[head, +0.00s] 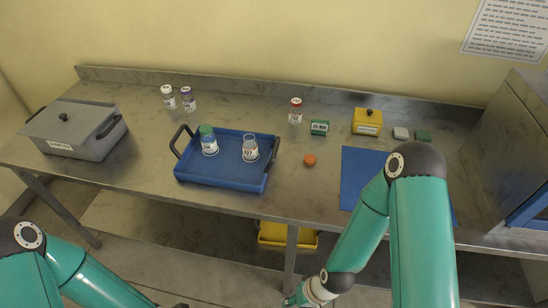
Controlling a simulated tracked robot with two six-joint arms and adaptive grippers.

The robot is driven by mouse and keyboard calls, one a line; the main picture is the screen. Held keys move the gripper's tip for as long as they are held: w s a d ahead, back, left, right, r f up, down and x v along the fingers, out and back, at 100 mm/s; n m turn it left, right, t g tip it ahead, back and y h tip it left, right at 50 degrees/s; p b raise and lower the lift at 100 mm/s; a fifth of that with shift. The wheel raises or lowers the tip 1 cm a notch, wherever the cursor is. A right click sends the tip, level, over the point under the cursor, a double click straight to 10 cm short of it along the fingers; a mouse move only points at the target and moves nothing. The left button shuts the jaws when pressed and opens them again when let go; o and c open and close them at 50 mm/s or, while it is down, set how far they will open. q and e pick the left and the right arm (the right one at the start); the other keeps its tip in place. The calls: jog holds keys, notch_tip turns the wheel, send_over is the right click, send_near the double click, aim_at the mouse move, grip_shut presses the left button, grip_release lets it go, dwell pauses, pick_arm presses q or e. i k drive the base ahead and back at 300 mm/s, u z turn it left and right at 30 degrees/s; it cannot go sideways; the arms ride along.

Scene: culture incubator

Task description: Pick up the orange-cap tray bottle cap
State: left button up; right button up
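A small orange cap (310,160) lies by itself on the steel bench, just right of the blue tray (222,183). In the tray stand a clear bottle with no cap (250,150) and a white-labelled bottle with a green cap (208,141). My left arm enters at the bottom left and my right arm at the bottom right.
A blue mat (361,166) lies right of the cap, partly behind my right arm. A grey lidded box (75,128) is far left. The bench around the cap is clear.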

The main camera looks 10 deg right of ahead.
aim_at(310, 160)
jog(key=z, duration=0.35)
jog(key=i, duration=0.2)
jog(key=u, duration=2.25)
jog(key=k, duration=2.45)
jog(key=z, duration=0.7)
jog(key=i, duration=1)
jog(key=u, duration=0.05)
